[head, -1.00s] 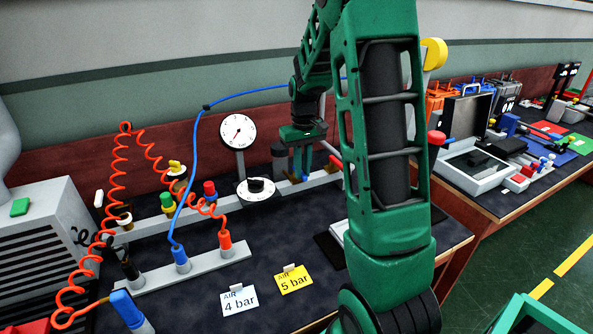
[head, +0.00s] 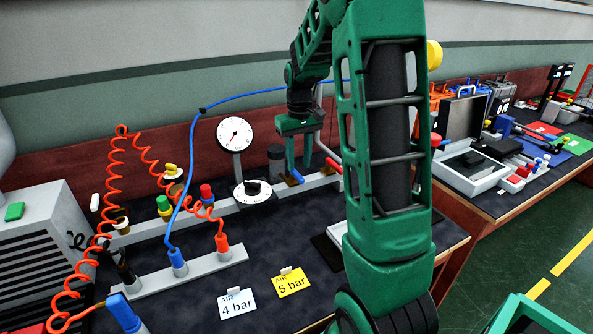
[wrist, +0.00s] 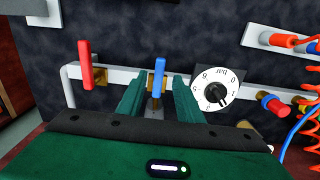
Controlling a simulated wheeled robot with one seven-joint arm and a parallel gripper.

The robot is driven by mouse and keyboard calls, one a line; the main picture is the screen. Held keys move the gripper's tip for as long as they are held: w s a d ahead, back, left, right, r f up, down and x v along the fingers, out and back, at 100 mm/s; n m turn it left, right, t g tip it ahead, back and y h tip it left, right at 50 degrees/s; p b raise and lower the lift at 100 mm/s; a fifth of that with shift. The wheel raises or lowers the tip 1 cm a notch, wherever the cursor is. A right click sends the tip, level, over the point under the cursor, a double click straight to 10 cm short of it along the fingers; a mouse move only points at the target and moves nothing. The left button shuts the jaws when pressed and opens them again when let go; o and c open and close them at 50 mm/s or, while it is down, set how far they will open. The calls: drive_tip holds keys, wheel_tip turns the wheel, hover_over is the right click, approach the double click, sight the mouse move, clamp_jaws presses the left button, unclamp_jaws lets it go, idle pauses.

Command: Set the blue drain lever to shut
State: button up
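The blue drain lever (head: 297,176) is on a brass valve on the grey pipe at the back of the bench. In the wrist view the blue lever (wrist: 159,50) points up the picture, crosswise to the pipe. My gripper (head: 299,166) is above this valve, fingers pointing down. In the wrist view my gripper (wrist: 157,90) has its two green fingers apart, one on each side of the lever and valve. A gap shows on both sides, so I see no grip. The exact height of the fingertips over the lever is hard to tell.
A red lever (wrist: 85,65) is on the same pipe beside the blue one. A round dial knob (wrist: 214,90) is on the other side, close to a finger. A pressure gauge (head: 235,134), hoses and two AIR cards (head: 237,303) are on the bench.

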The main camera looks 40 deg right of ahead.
sight(299, 176)
wheel_tip(299, 176, up, 7)
idle(0.3)
drive_tip(key=shift+f, duration=0.15)
idle(0.3)
drive_tip(key=s+a+f+m, duration=0.1)
drive_tip(key=s+a, duration=0.2)
drive_tip(key=s, duration=0.7)
drive_tip(key=s+a+f+m, duration=0.1)
drive_tip(key=s+a, duration=0.2)
drive_tip(key=s, duration=0.7)
drive_tip(key=s+a+f+m, duration=0.1)
drive_tip(key=s+a, duration=0.2)
drive_tip(key=s, duration=0.7)
drive_tip(key=shift+a+f+m, duration=0.2)
drive_tip(key=shift+f+m, duration=0.05)
drive_tip(key=shift+m, duration=0.15)
